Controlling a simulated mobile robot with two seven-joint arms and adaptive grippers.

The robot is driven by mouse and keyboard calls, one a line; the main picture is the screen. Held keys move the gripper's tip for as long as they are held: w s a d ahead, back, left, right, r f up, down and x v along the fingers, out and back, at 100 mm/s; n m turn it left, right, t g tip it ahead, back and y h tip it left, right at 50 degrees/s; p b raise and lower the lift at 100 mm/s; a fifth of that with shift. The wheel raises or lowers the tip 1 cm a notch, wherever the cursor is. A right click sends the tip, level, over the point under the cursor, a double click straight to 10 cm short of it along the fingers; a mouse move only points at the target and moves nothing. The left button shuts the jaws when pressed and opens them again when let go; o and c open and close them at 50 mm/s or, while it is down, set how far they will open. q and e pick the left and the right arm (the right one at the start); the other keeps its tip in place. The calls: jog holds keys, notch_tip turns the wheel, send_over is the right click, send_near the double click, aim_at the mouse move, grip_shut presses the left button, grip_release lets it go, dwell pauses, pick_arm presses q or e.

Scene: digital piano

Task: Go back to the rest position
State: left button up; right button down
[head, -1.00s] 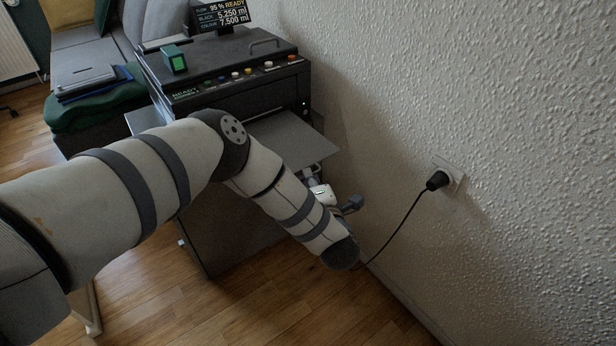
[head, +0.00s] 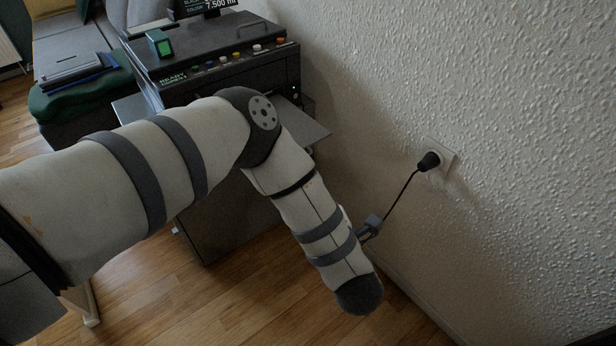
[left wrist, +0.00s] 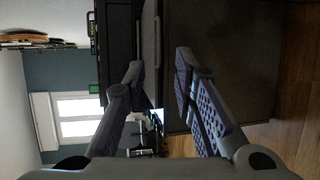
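My left arm (head: 215,150) reaches in from the left in the head view and bends down at the elbow, with its forearm in front of the wall. Most of the left gripper is hidden behind the forearm; a small dark grey part shows beside it. In the left wrist view my left gripper (left wrist: 158,75) is open, with a clear gap between its two fingers and nothing held. A dark cabinet (left wrist: 235,50) stands beyond the fingers there. My right gripper is in neither view.
A black printer (head: 225,65) with an output tray (head: 303,122) stands behind my arm. A black plug (head: 429,161) sits in the wall socket (head: 446,157), its cable running down behind the gripper. Wooden floor (head: 240,305) is clear in front. The textured wall (head: 520,180) is close on the right.

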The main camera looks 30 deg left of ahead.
pick_arm(q)
jog(key=shift+s+d+r, duration=0.1)
jog(key=shift+s, duration=0.15)
